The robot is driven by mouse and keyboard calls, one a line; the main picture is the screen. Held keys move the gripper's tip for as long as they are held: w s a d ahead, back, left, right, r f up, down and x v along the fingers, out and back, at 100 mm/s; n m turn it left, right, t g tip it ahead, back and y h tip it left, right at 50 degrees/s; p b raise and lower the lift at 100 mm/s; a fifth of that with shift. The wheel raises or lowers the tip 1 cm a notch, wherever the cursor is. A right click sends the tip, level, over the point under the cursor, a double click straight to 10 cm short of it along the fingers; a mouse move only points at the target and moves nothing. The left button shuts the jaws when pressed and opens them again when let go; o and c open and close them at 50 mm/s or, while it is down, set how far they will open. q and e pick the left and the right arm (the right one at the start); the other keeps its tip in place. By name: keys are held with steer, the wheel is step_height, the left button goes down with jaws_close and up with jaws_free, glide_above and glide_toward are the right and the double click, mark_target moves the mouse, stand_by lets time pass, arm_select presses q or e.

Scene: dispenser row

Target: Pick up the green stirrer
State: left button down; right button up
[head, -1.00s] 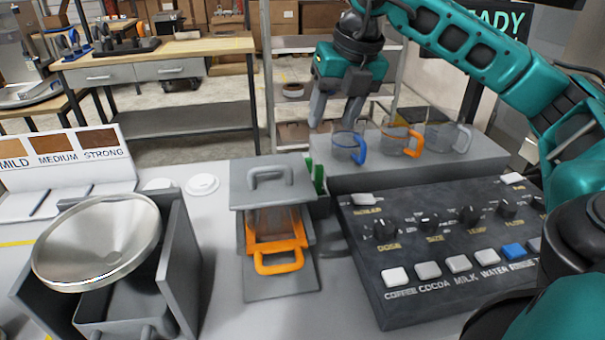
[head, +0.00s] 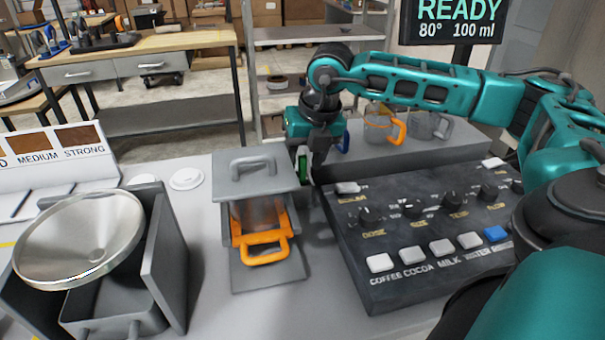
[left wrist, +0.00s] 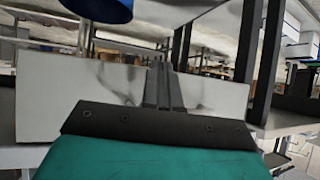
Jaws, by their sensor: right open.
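The green stirrer (head: 303,163) stands upright just right of the grey dispenser, partly hidden; its lower part is hard to make out. My right gripper (head: 318,168) points down just right of the stirrer, close to it; I cannot tell whether they touch. It is open and nothing shows held in it. My left gripper (left wrist: 165,88) shows in the left wrist view with its two fingers together and nothing between them. It is not in the head view.
The grey dispenser with a lid (head: 255,177) holds a cup with an orange handle (head: 266,249). The control panel (head: 345,240) lies to the right. Cups with blue, orange (head: 380,125) and grey handles stand on the shelf behind. A metal funnel (head: 75,240) is at left.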

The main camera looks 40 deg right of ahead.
jaws_close()
stand_by(0.5)
steer(key=shift+r, duration=0.1)
step_height(320, 180, up, 10)
steer(key=shift+f, duration=0.15)
stand_by(0.3)
steer(key=shift+a, duration=0.1)
